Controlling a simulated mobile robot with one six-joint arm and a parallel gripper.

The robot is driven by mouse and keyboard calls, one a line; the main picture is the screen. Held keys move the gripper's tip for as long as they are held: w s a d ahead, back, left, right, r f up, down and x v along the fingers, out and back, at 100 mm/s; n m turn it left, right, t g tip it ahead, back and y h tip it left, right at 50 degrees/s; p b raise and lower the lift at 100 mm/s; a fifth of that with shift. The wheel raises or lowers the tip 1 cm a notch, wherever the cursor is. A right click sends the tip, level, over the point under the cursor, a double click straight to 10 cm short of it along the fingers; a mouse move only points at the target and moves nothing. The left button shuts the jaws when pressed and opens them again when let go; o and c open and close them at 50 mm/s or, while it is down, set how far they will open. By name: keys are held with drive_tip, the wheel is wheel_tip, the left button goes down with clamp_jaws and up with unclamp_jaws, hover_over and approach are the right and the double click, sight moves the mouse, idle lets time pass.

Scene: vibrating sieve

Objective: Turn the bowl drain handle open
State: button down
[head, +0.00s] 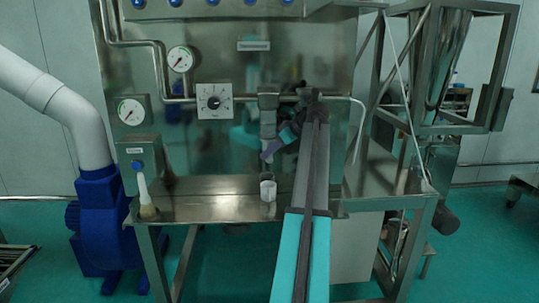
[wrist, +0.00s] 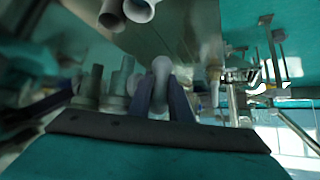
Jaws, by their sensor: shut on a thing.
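The bowl drain (head: 268,118) is a grey metal vertical pipe and valve on the front of the steel machine in the head view. My gripper (head: 272,150) reaches it from the right, in front of its lower part. In the wrist view my gripper (wrist: 161,95) has its two dark fingers on either side of a rounded pale grey handle (wrist: 161,68) and is shut on it. In the head view the handle is mostly hidden by my gripper, so its angle is hard to tell.
A white-handled brush (head: 145,192) stands at the table's left. Gauges (head: 180,59) and a dial (head: 214,101) are on the panel. A blue blower (head: 92,215) stands at left.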

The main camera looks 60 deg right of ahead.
idle(0.3)
drive_tip(key=c, duration=1.9)
unclamp_jaws()
drive_tip(key=b+v, duration=0.3)
drive_tip(key=v, duration=1)
drive_tip(key=shift+s+r, duration=0.25)
